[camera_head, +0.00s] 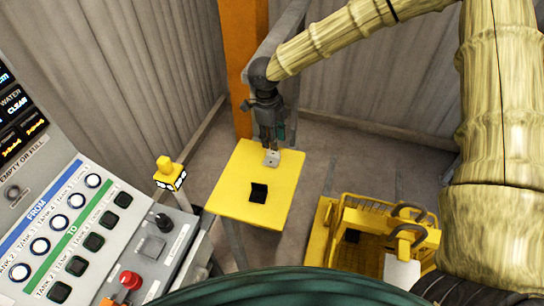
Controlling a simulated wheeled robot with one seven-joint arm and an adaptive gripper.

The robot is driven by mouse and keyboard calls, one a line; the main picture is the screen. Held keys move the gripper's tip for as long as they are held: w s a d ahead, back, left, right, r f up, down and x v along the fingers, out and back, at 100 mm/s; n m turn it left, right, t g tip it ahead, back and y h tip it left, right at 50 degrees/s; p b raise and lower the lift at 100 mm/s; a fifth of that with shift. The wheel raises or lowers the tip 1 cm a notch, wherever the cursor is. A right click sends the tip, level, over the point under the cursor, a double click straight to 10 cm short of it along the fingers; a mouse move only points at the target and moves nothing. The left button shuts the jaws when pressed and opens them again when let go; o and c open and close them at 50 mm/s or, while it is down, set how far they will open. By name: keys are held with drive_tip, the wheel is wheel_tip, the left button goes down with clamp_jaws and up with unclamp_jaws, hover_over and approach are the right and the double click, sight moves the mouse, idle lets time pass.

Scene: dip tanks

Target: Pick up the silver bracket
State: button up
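The silver bracket (271,159) is a small light piece at the far part of the yellow table (225,195). My gripper (268,146) points down right above the bracket, with its fingertips at or very near the bracket's top. The fingers are small and dark here, so I cannot tell whether they are shut on it or apart. I also cannot tell whether the bracket touches the table.
A black bracket (258,192) lies on the table, nearer to me. An orange post (243,60) stands behind the table. A control panel (75,225) with buttons fills the left. A yellow frame (330,235) with hooks stands at the right.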

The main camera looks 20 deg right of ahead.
sight(271, 158)
drive_tip(key=shift+s+f+p, duration=0.25)
drive_tip(key=shift+f+p, duration=0.05)
drive_tip(key=shift+f, duration=0.4)
drive_tip(key=shift+s+f+p, duration=0.15)
drive_tip(key=shift+f+p, duration=0.4)
drive_tip(key=shift+f, duration=1.45)
drive_tip(key=shift+c, duration=0.2)
clamp_jaws()
